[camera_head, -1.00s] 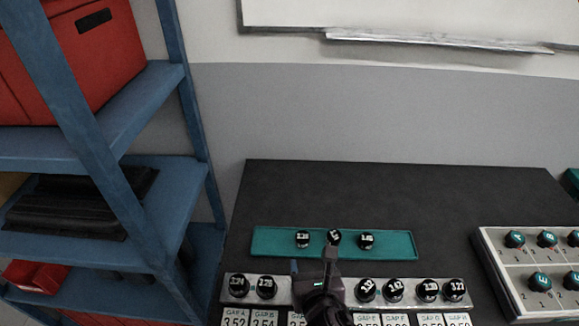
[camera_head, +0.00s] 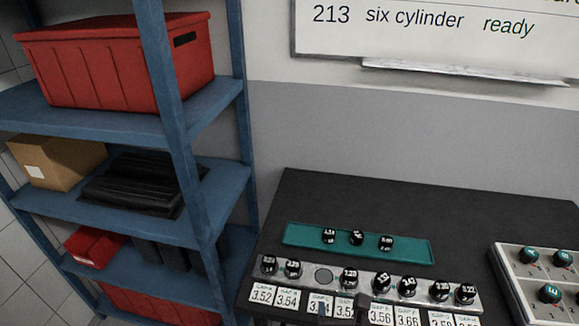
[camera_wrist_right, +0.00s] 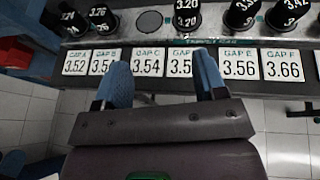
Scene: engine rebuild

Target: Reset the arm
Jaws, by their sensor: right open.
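My right gripper (camera_head: 342,309) shows at the bottom edge of the head view, in front of the label cards. In the right wrist view my gripper (camera_wrist_right: 162,72) has its two blue-tipped fingers apart with nothing between them. The label cards (camera_wrist_right: 147,63) lie beyond the fingertips. A grey rail (camera_head: 308,273) holds several black numbered caps (camera_head: 349,276) and one empty round seat (camera_head: 323,276), third from the left. A green tray (camera_head: 408,249) behind the rail holds three black caps (camera_head: 357,238). My left gripper is not in view.
A grey box (camera_head: 522,290) with teal-topped knobs stands at the right of the dark bench (camera_head: 450,210). A blue shelf unit (camera_head: 215,195) with a red bin (camera_head: 115,65) stands to the left. The back of the bench is clear.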

